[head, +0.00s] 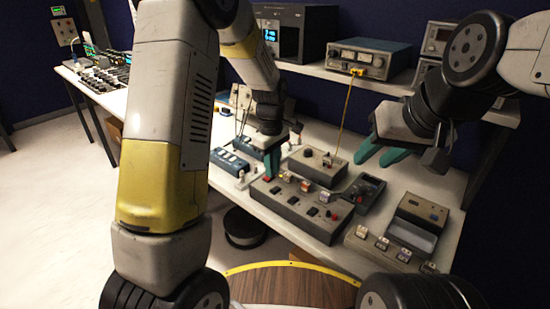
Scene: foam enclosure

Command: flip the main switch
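A long grey control box (300,208) lies on the white table, with several small switches and red buttons on its top. I cannot tell which of these is the main switch. A dark red switch (268,180) sits at the box's far left end. My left gripper (272,166) points down with its teal fingers just over this end. Contact and the gap between its fingers are unclear. My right gripper (381,155) is open and empty, with its teal fingers apart, above the table right of the box.
A smaller grey box (318,166), a dark handheld meter (365,190) and a grey tray-like device (416,225) stand close by. Blue-topped devices (230,162) lie left. A shelf (345,77) with instruments runs behind. A yellow cable (346,112) hangs from it.

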